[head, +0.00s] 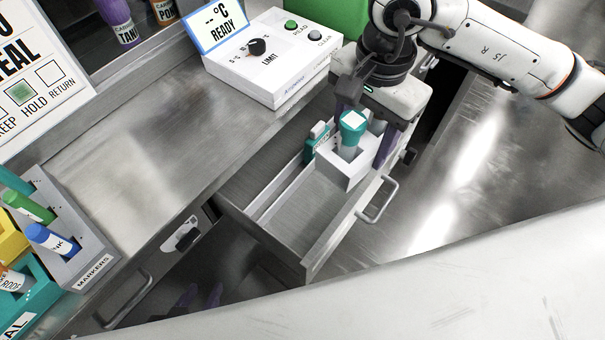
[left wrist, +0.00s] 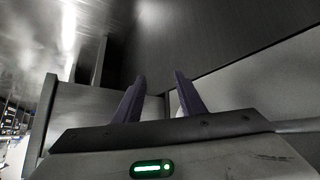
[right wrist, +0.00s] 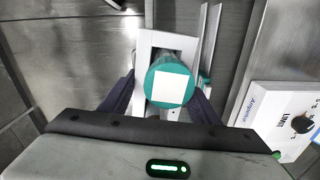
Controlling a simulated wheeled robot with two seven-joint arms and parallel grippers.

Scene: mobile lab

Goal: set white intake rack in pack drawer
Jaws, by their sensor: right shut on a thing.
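The white intake rack (head: 342,173) sits within the outline of the open pack drawer (head: 303,207), near its far end. I cannot tell whether it touches the drawer floor. A teal-capped tube (head: 353,124) stands upright in the rack. My right gripper (head: 360,143) is shut on the rack from above, one finger on each side. The right wrist view shows the rack (right wrist: 152,42) and the tube cap (right wrist: 169,84) between the fingers. My left gripper (head: 201,296) is low beside the counter front, apart from the rack; its fingers stand apart in the left wrist view (left wrist: 160,100).
A teal item with a white top (head: 317,140) is in the drawer's narrow side lane beside the rack. The near part of the drawer is empty. A white control box (head: 275,62) stands on the counter behind. A marker holder (head: 75,250) is at left.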

